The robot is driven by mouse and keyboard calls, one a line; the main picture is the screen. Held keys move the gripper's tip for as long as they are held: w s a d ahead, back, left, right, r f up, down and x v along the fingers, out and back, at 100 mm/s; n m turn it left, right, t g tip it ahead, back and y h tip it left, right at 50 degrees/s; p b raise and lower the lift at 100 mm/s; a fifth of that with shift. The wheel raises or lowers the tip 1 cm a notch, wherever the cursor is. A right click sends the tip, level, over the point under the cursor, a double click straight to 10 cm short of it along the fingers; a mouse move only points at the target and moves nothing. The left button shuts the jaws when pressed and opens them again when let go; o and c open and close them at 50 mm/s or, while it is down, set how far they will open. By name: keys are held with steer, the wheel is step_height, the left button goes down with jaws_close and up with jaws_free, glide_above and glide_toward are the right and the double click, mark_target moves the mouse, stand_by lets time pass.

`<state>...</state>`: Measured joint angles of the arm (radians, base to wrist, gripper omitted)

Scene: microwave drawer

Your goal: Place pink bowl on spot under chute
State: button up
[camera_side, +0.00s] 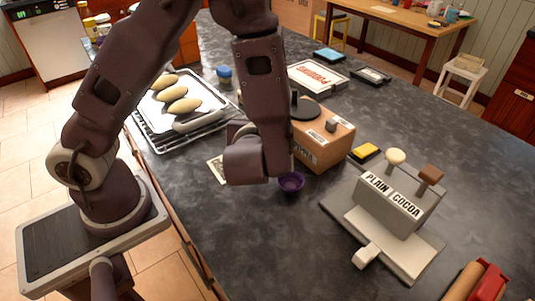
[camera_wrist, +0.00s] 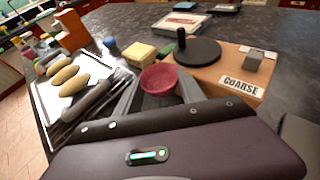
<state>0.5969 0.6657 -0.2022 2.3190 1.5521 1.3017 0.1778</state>
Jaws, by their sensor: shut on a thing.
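In the wrist view, the pink bowl (camera_wrist: 170,80) sits between the two fingers of my gripper (camera_wrist: 160,92), which is shut on it. The bowl looks roughly upright, its open top visible. In the side view, my wrist hides the fingers and the pink bowl. The grey dispenser (camera_side: 392,208) labelled PLAIN and COCOA stands to the right of my gripper, with two knobs on top and a pale base. A light block (camera_side: 367,256) sticks out at its front. I cannot make out a marked spot under a chute.
A tray of loaves (camera_side: 152,112) lies at the left. A yellow sponge (camera_side: 367,152) lies near the dispenser.

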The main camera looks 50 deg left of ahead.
step_height(320, 180, down, 9)
steer(key=shift+r, duration=0.1)
steer(key=o, duration=1.4)
